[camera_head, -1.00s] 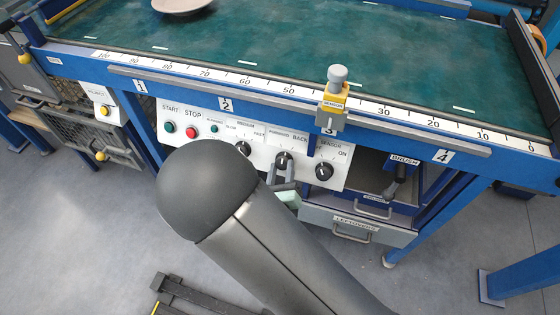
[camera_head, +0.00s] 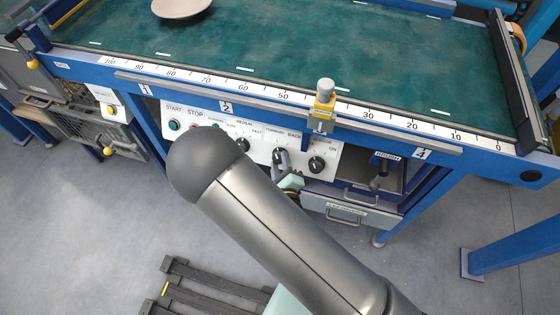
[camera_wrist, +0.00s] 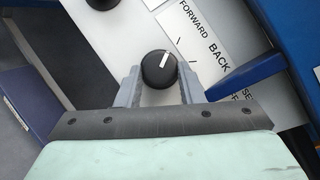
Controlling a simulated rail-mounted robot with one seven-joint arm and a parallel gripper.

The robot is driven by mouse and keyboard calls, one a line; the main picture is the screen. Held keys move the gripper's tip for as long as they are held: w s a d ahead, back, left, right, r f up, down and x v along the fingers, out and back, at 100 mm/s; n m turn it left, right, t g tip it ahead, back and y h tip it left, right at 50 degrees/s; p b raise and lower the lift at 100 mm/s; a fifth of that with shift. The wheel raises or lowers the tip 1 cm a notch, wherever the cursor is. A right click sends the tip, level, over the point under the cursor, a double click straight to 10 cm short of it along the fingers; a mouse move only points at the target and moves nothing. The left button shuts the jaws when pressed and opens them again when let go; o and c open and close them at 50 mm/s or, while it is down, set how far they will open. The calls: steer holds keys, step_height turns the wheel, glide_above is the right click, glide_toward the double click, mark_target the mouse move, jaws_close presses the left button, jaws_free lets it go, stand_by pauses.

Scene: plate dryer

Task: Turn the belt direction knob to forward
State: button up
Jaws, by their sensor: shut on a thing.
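The belt direction knob (camera_wrist: 158,69) is black and round with a white pointer line. In the wrist view its pointer aims up and slightly right, towards the FORWARD side of the FORWARD/BACK label (camera_wrist: 204,36). My gripper (camera_wrist: 158,88) has one grey finger on each side of the knob and is shut on it. In the head view the knob (camera_head: 278,155) sits on the white control panel (camera_head: 262,152), with my gripper (camera_head: 283,165) at it. My arm covers part of the panel's lower left.
The sensor knob (camera_head: 317,164) is close on the right and the speed knob (camera_head: 242,145) on the left. Red and green buttons are further left. A yellow sensor block (camera_head: 324,100) stands on the rail above. A plate (camera_head: 181,7) lies on the green belt (camera_head: 300,50).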

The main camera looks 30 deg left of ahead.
stand_by(0.3)
steer(key=o, duration=1)
steer(key=shift+c, duration=0.2)
